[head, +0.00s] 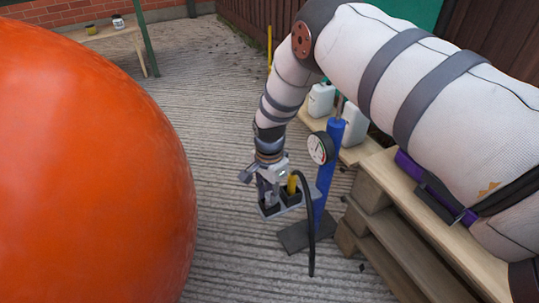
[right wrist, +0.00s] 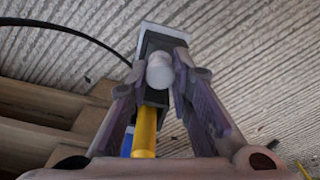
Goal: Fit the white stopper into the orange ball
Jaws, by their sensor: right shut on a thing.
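The orange ball (head: 85,165) is very large and fills the left of the head view. No hole shows on its visible side. The white stopper (right wrist: 160,71) shows between the two fingers of my right gripper (right wrist: 167,70) in the right wrist view. That gripper is shut on it, and the dark holder lies right behind it. In the head view my right gripper (head: 268,192) points down at the holder (head: 288,208) on the blue pump; the stopper is hard to make out there. I cannot tell whether it still touches the holder. My left gripper is not in view.
The blue pump (head: 329,165) stands upright with a round gauge (head: 320,147). A yellow nozzle (head: 292,185) with a black hose (head: 311,235) sits in the holder. Wooden steps (head: 400,245) and white canisters (head: 321,100) are at right. Concrete between ball and pump is clear.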

